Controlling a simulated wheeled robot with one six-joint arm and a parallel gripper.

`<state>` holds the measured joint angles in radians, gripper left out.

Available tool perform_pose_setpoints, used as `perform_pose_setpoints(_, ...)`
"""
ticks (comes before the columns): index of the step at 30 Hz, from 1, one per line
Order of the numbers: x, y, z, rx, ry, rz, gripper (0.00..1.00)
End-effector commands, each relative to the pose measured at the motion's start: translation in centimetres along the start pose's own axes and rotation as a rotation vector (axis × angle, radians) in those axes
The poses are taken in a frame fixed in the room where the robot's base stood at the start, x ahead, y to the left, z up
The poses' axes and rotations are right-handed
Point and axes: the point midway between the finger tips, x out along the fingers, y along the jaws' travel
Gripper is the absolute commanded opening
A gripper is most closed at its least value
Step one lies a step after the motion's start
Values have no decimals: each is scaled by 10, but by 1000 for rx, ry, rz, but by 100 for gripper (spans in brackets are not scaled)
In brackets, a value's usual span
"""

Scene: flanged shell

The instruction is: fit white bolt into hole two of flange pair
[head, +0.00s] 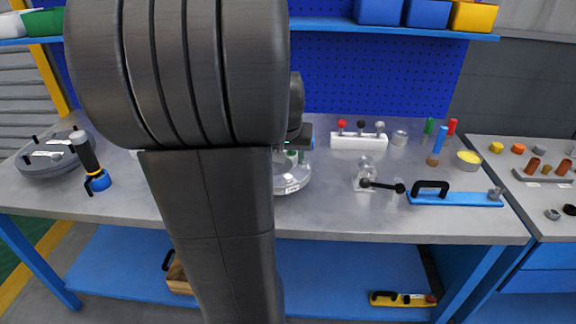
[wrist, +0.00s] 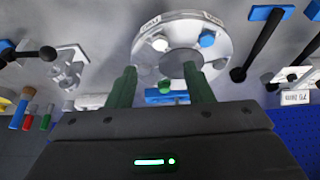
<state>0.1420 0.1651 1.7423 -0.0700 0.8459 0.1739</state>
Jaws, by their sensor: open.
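The flange pair is a pale round disc on the bench, partly hidden by my arm in the head view (head: 291,182). In the wrist view the disc (wrist: 148,40) shows a dark grey hub (wrist: 180,65), a blue hex head (wrist: 207,38) and a white round piece (wrist: 160,44) that looks like the white bolt's head. I cannot tell which hole it is at or how deep it sits. My gripper (wrist: 160,72) is open, its two green fingers apart at the disc's near side, with nothing visibly held between them. In the head view my arm hides most of the gripper.
A white rack (head: 358,141) with red, black and grey knobs stands behind. A clear fixture with a black handle (head: 383,185) and a blue plate with a black handle (head: 455,199) lie right. A black and blue tool (head: 97,180) and grey round part (head: 48,163) stand left.

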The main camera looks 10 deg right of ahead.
Motion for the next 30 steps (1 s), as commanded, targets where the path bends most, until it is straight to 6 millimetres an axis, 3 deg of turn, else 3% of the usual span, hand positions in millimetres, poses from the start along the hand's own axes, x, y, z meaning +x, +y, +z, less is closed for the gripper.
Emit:
perform_pose_setpoints(1, -13, 0, -2, 0, 5, -1, 47)
perform_pose_setpoints(6, -39, 0, -1, 0, 3, 0, 47)
perform_pose_setpoints(12, -51, 0, 0, 0, 1, 0, 47)
perform_pose_setpoints(23, -50, 0, 0, 0, -1, 0, 47)
perform_pose_setpoints(30, -26, 0, 1, 0, -6, 1, 47)
